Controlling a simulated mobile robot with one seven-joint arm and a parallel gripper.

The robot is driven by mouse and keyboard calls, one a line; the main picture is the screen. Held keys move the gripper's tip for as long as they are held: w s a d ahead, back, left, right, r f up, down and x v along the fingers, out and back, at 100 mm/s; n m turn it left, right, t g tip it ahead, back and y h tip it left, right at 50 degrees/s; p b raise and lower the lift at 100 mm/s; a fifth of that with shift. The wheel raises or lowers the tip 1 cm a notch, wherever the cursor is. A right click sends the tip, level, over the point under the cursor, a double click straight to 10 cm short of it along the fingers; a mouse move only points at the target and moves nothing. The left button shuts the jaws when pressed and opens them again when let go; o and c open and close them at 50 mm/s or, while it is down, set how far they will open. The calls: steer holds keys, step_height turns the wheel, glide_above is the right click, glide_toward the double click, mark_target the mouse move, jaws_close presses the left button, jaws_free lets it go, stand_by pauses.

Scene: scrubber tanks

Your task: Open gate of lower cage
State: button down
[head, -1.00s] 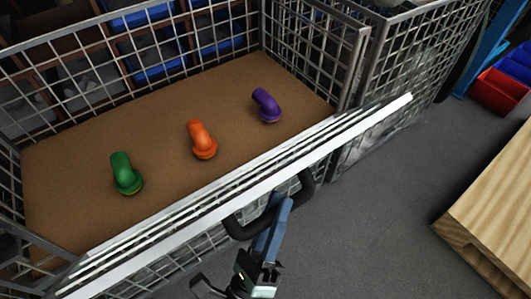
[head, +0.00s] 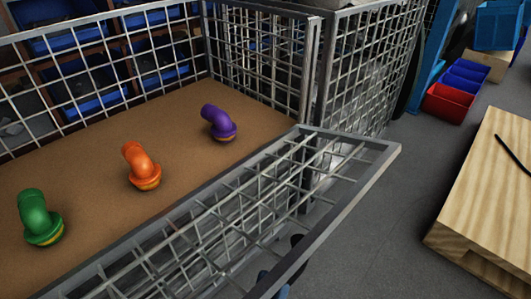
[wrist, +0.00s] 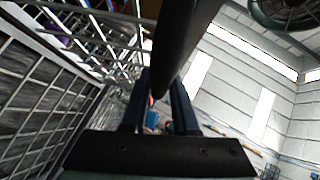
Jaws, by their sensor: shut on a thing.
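The lower cage's gate (head: 341,199) is a grey metal mesh panel. In the head view it leans outward from the front of the cage, with its mesh face showing. My gripper (head: 275,283) is at the bottom edge of the head view, mostly hidden behind the gate's outer rail. In the wrist view my gripper (wrist: 160,100) has its two blue fingers shut on a thick dark handle (wrist: 185,38). The handle's joint with the gate is hidden in the head view.
Green (head: 40,218), orange (head: 141,166) and purple (head: 219,122) pipe elbows stand on the brown cage floor (head: 95,175). A wooden pallet-like block (head: 485,200) stands at right, with red (head: 447,104) and blue bins behind. Grey floor lies between gate and block.

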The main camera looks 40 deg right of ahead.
steer(key=shift+f, duration=0.6)
steer(key=c, duration=0.7)
jaws_free()
steer(key=p+v, duration=0.1)
steer(key=v, duration=1.2)
steer(key=shift+r, duration=0.1)
